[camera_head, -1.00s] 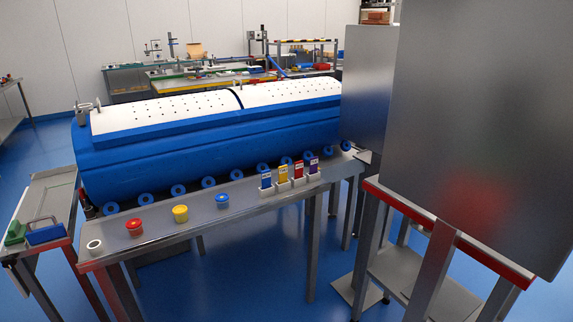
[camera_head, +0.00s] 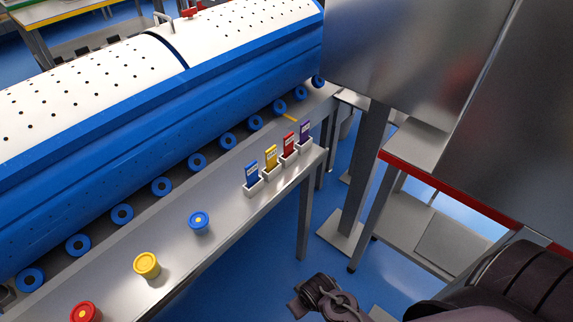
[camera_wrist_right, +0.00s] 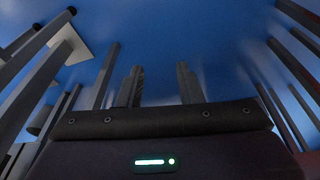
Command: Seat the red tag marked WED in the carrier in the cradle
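A red tag (camera_head: 289,144) stands upright in a small pale holder on the steel table, between a yellow tag (camera_head: 271,156) and a purple tag (camera_head: 305,133). A blue tag (camera_head: 252,171) stands at the near end of this row. The lettering is too small to read. No carrier or cradle can be made out now. My right gripper (camera_wrist_right: 159,76) shows in the right wrist view with its two fingers apart and nothing between them. In the head view, my right arm is low at the bottom right, clear of the tags. My left gripper is out of view.
A blue lidded tub (camera_head: 199,221), a yellow tub (camera_head: 147,264) and a red tub (camera_head: 84,313) stand along the steel table (camera_head: 222,190). A long blue machine (camera_head: 200,100) runs behind it. Large grey panels and a red-edged stand (camera_head: 430,172) occupy the right.

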